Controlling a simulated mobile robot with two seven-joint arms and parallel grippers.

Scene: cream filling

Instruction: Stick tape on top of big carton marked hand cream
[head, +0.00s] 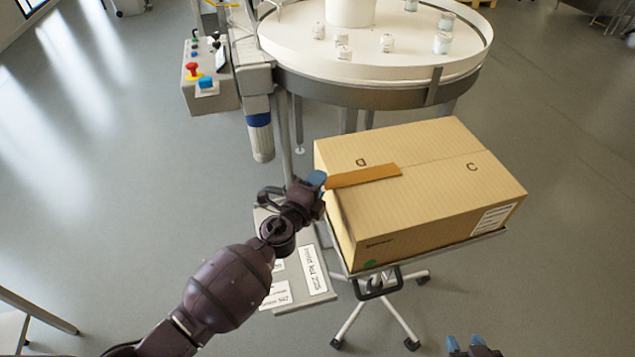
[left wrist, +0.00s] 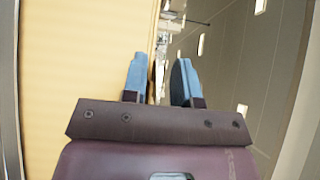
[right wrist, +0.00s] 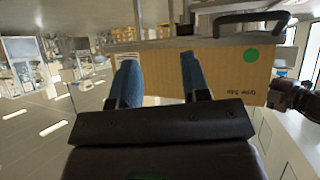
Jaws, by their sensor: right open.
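The big carton (head: 430,205) stands closed on a stand, with letters on top and a label on its right side. Any hand cream marking is too small to read. A brown tape strip (head: 364,176) lies across the left part of its top, from the left edge toward the middle. My left gripper (head: 318,181) is at the strip's left end by the carton edge. In the left wrist view its fingers (left wrist: 160,80) stand slightly apart; whether they grip the tape is unclear. My right gripper (head: 466,346) is open and empty, low in front of the carton; it also shows in the right wrist view (right wrist: 158,80).
A round white turntable (head: 300,45) with several small jars stands behind the carton. A control box (head: 210,90) with a red button is at the back left. A grey plate with labels (head: 318,285) lies left of the stand (head: 405,300). The floor at right is clear.

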